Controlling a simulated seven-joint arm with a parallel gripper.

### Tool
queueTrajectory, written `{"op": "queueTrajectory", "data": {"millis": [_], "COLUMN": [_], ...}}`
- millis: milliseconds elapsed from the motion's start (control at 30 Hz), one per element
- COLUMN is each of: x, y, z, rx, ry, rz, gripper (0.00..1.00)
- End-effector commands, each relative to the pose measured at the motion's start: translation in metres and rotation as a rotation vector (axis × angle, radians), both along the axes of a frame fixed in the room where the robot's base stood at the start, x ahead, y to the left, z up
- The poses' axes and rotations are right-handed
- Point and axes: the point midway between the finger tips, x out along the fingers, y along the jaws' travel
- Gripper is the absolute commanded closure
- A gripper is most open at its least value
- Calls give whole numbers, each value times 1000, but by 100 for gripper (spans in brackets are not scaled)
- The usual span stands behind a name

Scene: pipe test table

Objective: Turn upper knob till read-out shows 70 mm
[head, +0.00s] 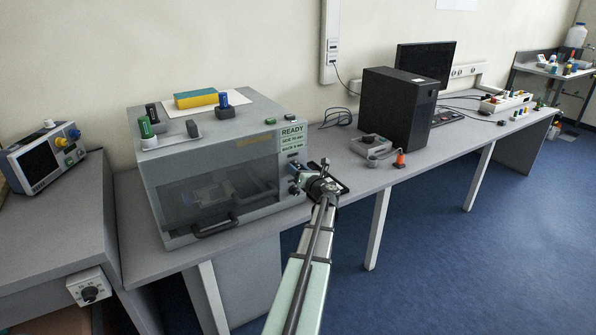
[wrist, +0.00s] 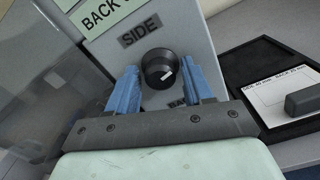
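The upper knob (wrist: 159,68) is round and black with a white pointer line, on the grey front panel of the test box (head: 222,160) under a "SIDE" label. In the wrist view its pointer slants towards upper right. My gripper (wrist: 157,76) has its two blue fingers apart, one on each side of this knob; I cannot tell whether they touch it. A partly covered label starting "BA" shows below the knob. The green read-out (head: 292,136) shows "READY" above two smaller lines, whose figures are too small to read surely.
A black tray (wrist: 249,65) with a white card and a dark grey block lies right of the panel. A grey box with a knob (head: 371,146), an orange-tipped object (head: 400,159) and a black computer tower (head: 398,105) stand further right. Several small items sit on the box's lid.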

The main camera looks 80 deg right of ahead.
Motion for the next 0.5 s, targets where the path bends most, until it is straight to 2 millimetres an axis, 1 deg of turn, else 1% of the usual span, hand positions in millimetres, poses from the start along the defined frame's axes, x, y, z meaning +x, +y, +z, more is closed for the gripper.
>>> {"op": "queueTrajectory", "data": {"millis": [33,100,367,500], "x": [0,0,-2,-9], "y": [0,0,2,11], "z": [0,0,-1,-1], "rx": [0,1,0,0], "ry": [0,1,2,2], "rz": [0,-1,-1,-2], "gripper": [44,39,39,39]}}
